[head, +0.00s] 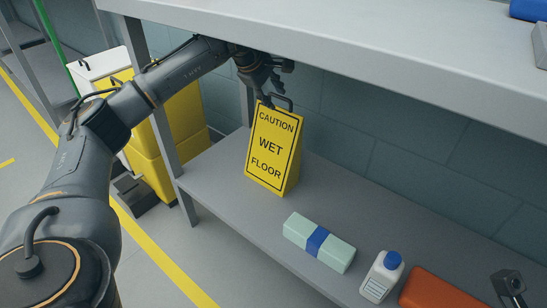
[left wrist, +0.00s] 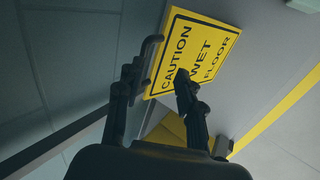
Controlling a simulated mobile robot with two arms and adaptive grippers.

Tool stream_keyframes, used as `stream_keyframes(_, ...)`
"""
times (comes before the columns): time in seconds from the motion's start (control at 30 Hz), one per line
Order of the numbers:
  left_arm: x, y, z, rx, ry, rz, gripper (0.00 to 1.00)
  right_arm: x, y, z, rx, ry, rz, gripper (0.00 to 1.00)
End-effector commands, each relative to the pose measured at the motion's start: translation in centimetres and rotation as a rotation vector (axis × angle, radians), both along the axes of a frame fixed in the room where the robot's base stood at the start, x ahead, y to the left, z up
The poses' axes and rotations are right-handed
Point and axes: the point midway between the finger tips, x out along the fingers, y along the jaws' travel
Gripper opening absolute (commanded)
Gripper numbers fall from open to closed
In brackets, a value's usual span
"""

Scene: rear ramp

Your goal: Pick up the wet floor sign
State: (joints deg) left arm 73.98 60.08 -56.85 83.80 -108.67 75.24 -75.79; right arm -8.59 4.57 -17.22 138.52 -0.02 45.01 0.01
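The yellow wet floor sign (head: 272,150) stands upright on the lower grey shelf, near its left end. It has black "CAUTION WET FLOOR" lettering and a dark handle (head: 282,100) on top. My left gripper (head: 266,98) reaches in under the upper shelf and is at the sign's top, by the handle. In the left wrist view, the gripper's fingers (left wrist: 157,77) are apart, with the sign (left wrist: 195,52) just beyond them. The handle shows close to the left finger; I cannot tell whether they touch.
The upper shelf (head: 350,45) hangs close over my left arm. On the lower shelf (head: 225,175) are a pale green box with a blue band (head: 319,242), a white bottle (head: 382,277) and an orange item (head: 437,291). A yellow cart (head: 150,160) stands left of the shelf post.

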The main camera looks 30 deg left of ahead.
Motion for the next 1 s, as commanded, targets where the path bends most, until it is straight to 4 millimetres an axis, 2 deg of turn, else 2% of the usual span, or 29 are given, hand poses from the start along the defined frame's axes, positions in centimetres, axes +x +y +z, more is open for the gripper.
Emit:
stream_keyframes(0.27, 3.1, -0.4, -0.3, -0.002, 0.0, 0.001, 0.38, 0.1, 0.0, -0.3, 0.001, -0.009, -0.001, 0.4)
stream_keyframes(0.3, 3.3, -0.3, -1.3, -0.001, 0.002, 0.002, 0.38, 0.0, 0.0, -0.1, -0.002, -0.028, -0.002, 0.4)
stream_keyframes(0.4, 4.0, -0.4, -2.2, -0.001, 0.002, 0.0, 0.38, -0.2, 0.1, 0.7, -0.003, -0.057, -0.003, 0.4)
stream_keyframes(0.73, 4.3, -0.4, -2.5, -0.001, 0.0, 0.001, 0.38, -0.1, 0.1, 0.9, -0.005, -0.058, -0.004, 0.4)
stream_keyframes(0.9, 4.3, -0.4, -2.5, -0.001, 0.0, 0.001, 0.03, -0.1, 0.1, 0.9, -0.005, -0.058, -0.003, 0.4)
stream_keyframes(1.0, 4.3, -0.4, -2.5, -0.001, 0.0, 0.001, 0.0, -0.1, 0.2, 0.9, -0.005, -0.058, -0.003, 0.4)
